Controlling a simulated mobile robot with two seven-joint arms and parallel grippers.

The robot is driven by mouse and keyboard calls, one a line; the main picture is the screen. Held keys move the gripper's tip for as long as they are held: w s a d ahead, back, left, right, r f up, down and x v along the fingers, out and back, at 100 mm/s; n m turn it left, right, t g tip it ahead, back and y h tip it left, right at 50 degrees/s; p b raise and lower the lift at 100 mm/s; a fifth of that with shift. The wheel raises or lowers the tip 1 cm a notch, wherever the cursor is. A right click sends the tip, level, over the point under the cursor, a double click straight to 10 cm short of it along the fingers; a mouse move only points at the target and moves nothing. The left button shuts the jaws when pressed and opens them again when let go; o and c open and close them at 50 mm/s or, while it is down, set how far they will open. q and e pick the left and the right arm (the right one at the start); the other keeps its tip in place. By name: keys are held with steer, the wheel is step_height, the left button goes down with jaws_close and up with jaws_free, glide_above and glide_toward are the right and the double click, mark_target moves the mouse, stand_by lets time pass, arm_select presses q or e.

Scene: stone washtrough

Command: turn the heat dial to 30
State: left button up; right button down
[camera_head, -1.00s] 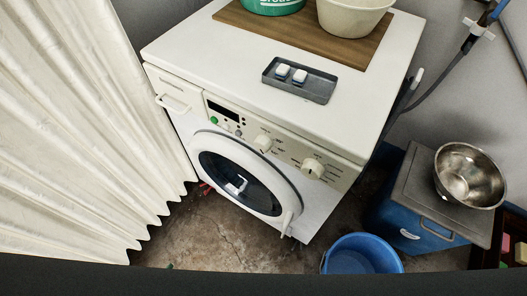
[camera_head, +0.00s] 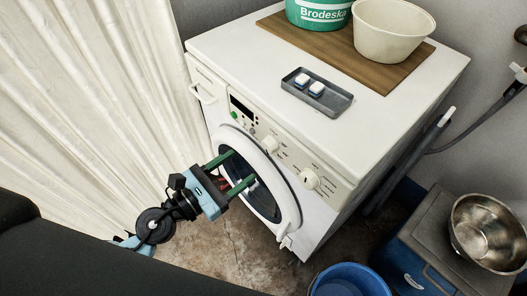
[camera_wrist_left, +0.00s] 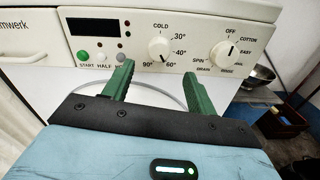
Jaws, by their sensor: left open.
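The heat dial (camera_head: 270,144) is a round cream knob on the front panel of the white washing machine (camera_head: 400,70). In the left wrist view the heat dial (camera_wrist_left: 160,47) has COLD, 30°, 40°, 60° and 90° printed around it. My left gripper (camera_head: 242,167) is open and empty, in front of the machine by the round door. In the left wrist view its green fingers (camera_wrist_left: 160,74) point toward the panel, one on each side below the dial, apart from it. My right gripper is not in view.
A second knob (camera_head: 308,178), marked OFF and COTTON, sits right of the heat dial. A green button (camera_wrist_left: 83,57) is at the left. A grey tray (camera_head: 330,100) with two white blocks is on top. A blue bucket (camera_head: 350,280) stands on the floor at the right.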

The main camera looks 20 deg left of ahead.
mark_target(266, 148)
arm_select(q)
steer(key=shift+w, duration=0.1)
steer(key=p+x, duration=0.1)
steer(key=x, duration=0.5)
steer(key=shift+w+d, duration=0.1)
steer(key=shift+w, duration=0.05)
steer(key=shift+w+d, duration=0.4)
steer(key=shift+w, duration=0.1)
steer(key=shift+c, duration=0.5)
steer(key=c, duration=0.9)
steer(key=shift+p, duration=0.3)
